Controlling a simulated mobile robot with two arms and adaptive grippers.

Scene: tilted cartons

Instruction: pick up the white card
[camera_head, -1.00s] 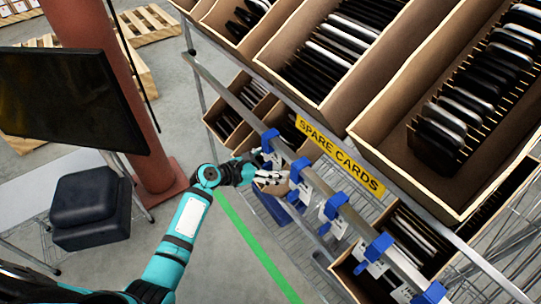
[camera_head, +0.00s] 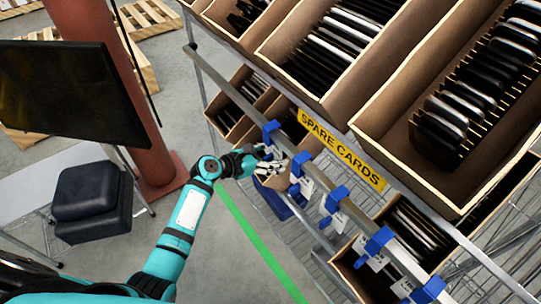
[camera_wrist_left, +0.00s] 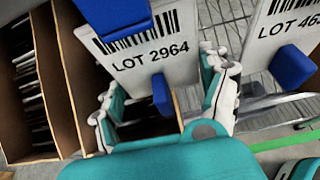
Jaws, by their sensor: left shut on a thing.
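The card is mostly hidden there by the fingers. My right gripper is not in view.
A second white card (camera_wrist_left: 283,32), partly cut off, hangs close on the right. More blue clips (camera_head: 336,198) line the metal rail (camera_head: 355,213). Cartons of dark and pale items (camera_head: 335,40) stand above and beside it, with a yellow SPARE CARDS sign (camera_head: 342,150).

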